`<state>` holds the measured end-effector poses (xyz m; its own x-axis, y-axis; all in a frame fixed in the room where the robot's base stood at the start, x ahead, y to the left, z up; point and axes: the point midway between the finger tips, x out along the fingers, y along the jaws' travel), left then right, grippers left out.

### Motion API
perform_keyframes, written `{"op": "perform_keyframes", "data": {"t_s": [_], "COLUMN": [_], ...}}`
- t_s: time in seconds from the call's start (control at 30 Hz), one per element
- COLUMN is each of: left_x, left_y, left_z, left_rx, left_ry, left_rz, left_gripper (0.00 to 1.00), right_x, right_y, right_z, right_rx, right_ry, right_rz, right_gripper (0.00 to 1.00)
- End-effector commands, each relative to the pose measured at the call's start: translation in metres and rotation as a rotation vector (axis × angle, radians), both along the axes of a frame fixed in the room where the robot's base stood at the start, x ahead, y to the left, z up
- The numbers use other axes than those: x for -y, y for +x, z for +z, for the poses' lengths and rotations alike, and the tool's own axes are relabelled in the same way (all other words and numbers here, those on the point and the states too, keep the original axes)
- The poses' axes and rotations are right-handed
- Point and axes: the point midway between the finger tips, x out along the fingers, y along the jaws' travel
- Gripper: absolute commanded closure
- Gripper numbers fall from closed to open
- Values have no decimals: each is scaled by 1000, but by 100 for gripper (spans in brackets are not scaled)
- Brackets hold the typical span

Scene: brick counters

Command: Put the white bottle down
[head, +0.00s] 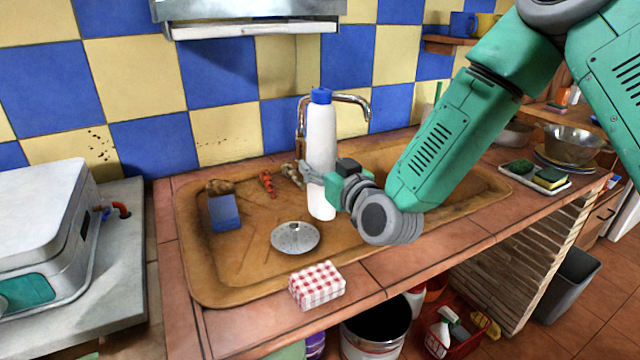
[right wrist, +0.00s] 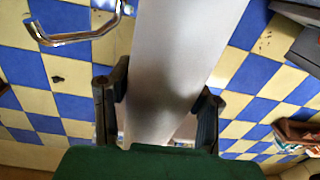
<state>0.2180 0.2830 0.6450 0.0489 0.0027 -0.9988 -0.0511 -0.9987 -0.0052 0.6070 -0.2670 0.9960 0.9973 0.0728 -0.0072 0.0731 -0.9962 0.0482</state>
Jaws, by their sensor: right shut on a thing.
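The white bottle (head: 320,150) with a blue cap is upright over the brown sink basin (head: 250,255), in front of the metal faucet (head: 352,99). My right gripper (head: 322,178) comes from the right and is shut around the bottle's middle. In the right wrist view the bottle (right wrist: 180,60) fills the space between the two dark fingers (right wrist: 160,105). I cannot tell whether the bottle's base touches the basin. My left gripper is not in view.
A red-checked sponge or cloth block (head: 317,285) lies on the front counter edge. A metal drain strainer (head: 295,237) and a blue item (head: 224,211) are in the sink. A tray with sponges (head: 534,178) and a metal bowl (head: 573,141) stand right. A white appliance (head: 40,230) stands left.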

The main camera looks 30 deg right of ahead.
Motion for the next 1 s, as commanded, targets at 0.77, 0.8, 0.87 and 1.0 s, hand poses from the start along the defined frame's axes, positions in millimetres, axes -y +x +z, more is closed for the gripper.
{"op": "perform_keyframes", "data": {"t_s": [0.77,0.8,0.87,1.0], "left_x": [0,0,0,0], "left_y": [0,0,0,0], "left_z": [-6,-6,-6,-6], "left_rx": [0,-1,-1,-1], "left_ry": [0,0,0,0], "left_rz": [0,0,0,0], "left_gripper": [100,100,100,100], "right_x": [2,3,5,8], "right_y": [0,0,0,0], "right_z": [-36,-36,-37,-38], "right_rx": [-3,-3,-3,-3], "right_ry": [2,2,4,7], "right_rz": [-2,-2,-3,-3], "right_gripper": [35,35,35,35]}}
